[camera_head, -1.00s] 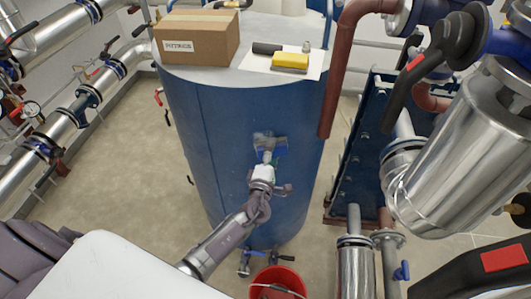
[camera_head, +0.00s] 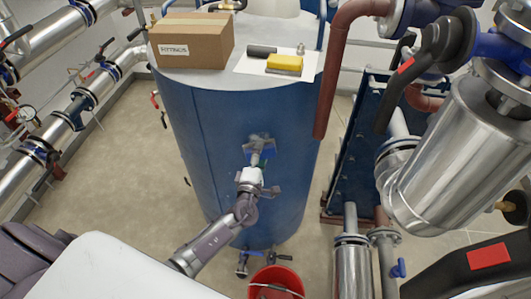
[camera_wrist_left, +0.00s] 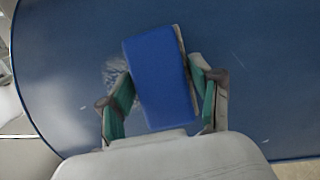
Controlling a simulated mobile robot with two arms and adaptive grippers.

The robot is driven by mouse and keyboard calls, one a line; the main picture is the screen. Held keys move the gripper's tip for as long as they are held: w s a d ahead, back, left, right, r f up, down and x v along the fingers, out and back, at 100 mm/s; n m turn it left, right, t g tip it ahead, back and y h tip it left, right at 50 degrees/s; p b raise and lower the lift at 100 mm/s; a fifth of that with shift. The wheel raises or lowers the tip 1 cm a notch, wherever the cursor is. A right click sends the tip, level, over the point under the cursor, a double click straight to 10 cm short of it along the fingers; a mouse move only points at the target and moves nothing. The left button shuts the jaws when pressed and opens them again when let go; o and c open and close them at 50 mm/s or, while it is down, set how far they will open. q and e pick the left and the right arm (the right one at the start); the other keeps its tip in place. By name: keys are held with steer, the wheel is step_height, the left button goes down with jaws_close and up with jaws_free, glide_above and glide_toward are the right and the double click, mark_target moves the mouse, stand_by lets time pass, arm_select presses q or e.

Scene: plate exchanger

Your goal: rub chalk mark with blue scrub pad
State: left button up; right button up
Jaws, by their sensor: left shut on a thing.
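My left gripper (camera_head: 257,158) reaches the front of the blue tank (camera_head: 215,140) from below in the head view. It is shut on the blue scrub pad (camera_wrist_left: 160,78), which sits between the green-lined fingers in the left wrist view (camera_wrist_left: 163,105). The pad lies close against the tank wall; exact contact is hard to tell. The whitish-grey chalk mark (camera_head: 257,140) shows on the wall at the fingertips. In the left wrist view the smudge (camera_wrist_left: 115,76) shows left of the pad, which covers part of it. My right gripper is not in view.
On the tank top are a cardboard box (camera_head: 191,42) and a white sheet (camera_head: 300,72) with a yellow item (camera_head: 285,64). A red bucket (camera_head: 276,284) stands below. Pipes and a plate exchanger (camera_head: 350,150) crowd the right. Open floor (camera_head: 110,170) lies left.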

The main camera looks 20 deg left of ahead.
mark_target(273, 145)
arm_select(q)
steer(key=shift+s+a+p, duration=0.15)
steer(key=shift+s+a, duration=0.35)
steer(key=shift+a, duration=0.35)
steer(key=shift+s+a+p, duration=0.15)
steer(key=shift+s+a, duration=0.35)
steer(key=shift+a, duration=0.3)
step_height(273, 145, up, 3)
steer(key=p, duration=0.3)
steer(key=shift+w+r, duration=0.1)
steer(key=shift+r, duration=0.05)
steer(key=shift+w+d, duration=0.65)
steer(key=shift+d, duration=0.45)
steer(key=shift+w+d, duration=0.65)
steer(key=shift+d, duration=0.4)
steer(key=shift+w+d, duration=0.65)
steer(key=shift+d, duration=0.45)
steer(key=shift+w, duration=0.1)
steer(key=shift+s+a, duration=0.6)
steer(key=shift+a, duration=0.3)
steer(key=shift+s+a+p, duration=0.2)
steer(key=shift+s+a, duration=0.3)
steer(key=shift+a, duration=0.3)
steer(key=shift+s+a+p, duration=0.2)
steer(key=shift+s+a, duration=0.35)
steer(key=shift+a, duration=0.2)
steer(key=shift+s+a+p, duration=0.2)
steer(key=shift+s+a, duration=0.3)
steer(key=shift+a, duration=0.3)
